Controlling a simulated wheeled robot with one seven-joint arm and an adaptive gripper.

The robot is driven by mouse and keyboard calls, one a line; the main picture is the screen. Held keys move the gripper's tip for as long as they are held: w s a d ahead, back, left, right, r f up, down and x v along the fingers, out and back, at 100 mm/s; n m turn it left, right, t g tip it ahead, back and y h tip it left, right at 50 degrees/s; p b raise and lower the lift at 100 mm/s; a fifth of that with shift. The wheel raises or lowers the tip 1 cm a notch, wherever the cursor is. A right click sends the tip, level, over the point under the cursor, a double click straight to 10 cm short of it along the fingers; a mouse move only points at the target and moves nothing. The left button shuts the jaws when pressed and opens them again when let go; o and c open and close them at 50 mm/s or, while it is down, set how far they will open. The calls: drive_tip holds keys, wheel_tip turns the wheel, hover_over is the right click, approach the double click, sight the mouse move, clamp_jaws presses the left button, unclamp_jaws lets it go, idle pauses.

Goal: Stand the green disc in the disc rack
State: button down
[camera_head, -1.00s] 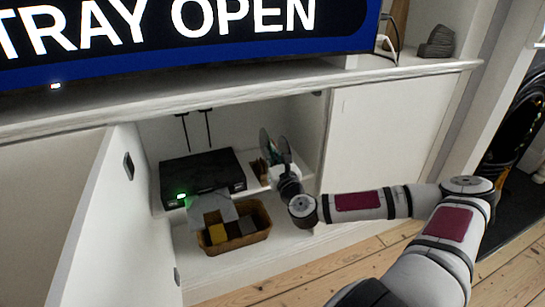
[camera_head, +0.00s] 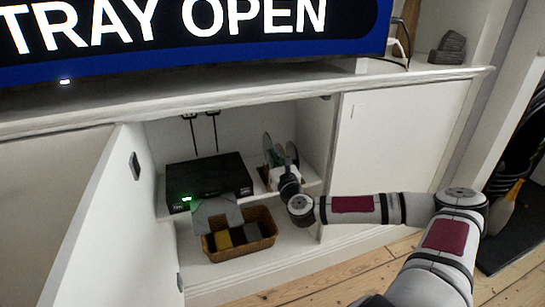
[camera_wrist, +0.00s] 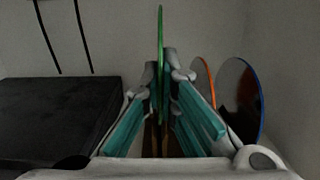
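The green disc (camera_wrist: 160,65) stands upright, edge-on, between the two fingers of my gripper (camera_wrist: 161,85) in the wrist view. The teal-padded fingers close in on both its faces near their tips. The wooden disc rack (camera_wrist: 155,137) shows as thin slats under the disc; the fingers hide most of it. I cannot tell whether the disc's lower edge sits in a slot. An orange-rimmed disc (camera_wrist: 204,78) and a blue-rimmed disc (camera_wrist: 240,98) stand upright to the right. In the head view my gripper (camera_head: 279,165) is inside the cabinet, covering part of the rack.
A black player (camera_head: 210,180) with a green light and a grey tray out (camera_head: 217,217) is left of the rack. A wicker basket (camera_head: 262,239) with dark and yellow blocks is below. The open door (camera_head: 110,225) and the right cabinet wall (camera_head: 318,150) bound the space.

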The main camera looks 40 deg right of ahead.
drive_tip(key=shift+f+b, duration=1.75)
drive_tip(key=shift+f, duration=0.45)
drive_tip(key=c, duration=1.7)
unclamp_jaws()
drive_tip(key=v, duration=1.2)
